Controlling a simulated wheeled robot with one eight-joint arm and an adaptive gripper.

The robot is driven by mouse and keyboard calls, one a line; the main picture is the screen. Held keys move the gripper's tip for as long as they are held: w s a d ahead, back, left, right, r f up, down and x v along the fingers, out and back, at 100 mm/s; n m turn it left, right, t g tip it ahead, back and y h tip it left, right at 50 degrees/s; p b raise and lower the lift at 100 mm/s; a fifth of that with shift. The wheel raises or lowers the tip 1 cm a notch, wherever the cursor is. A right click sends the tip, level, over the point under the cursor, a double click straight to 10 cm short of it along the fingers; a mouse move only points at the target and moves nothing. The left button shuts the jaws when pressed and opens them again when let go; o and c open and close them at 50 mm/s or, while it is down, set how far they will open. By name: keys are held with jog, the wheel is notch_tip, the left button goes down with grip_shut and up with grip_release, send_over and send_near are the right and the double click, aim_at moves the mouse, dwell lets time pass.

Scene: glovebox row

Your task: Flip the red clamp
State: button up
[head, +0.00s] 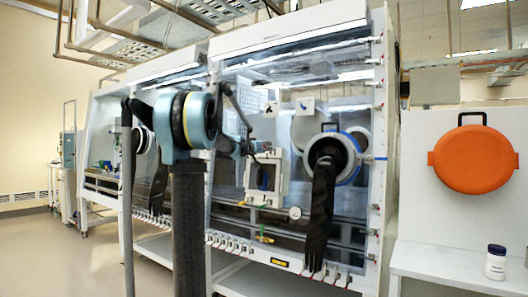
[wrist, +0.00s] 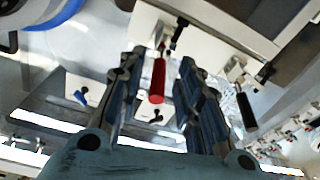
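The red clamp (wrist: 158,80) shows in the wrist view as a red rod-like handle on a metal bracket mounted on a pale panel. My gripper (wrist: 161,60) is open, with one finger on each side of the red handle. A gap shows between the handle and each finger, and I see no contact. In the head view my gripper (head: 256,148) is at the top of a pale square frame (head: 265,180) on the glovebox front. I cannot make out the red clamp in the head view.
In the wrist view a black-handled clamp (wrist: 245,106) is right of my gripper, and a blue clamp (wrist: 80,97) is to its left. In the head view a round port (head: 350,160) with a hanging black glove (head: 320,215) is close on the right.

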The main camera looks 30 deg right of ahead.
jog(key=shift+w+d, duration=0.15)
jog(key=shift+d, duration=0.15)
grip_shut()
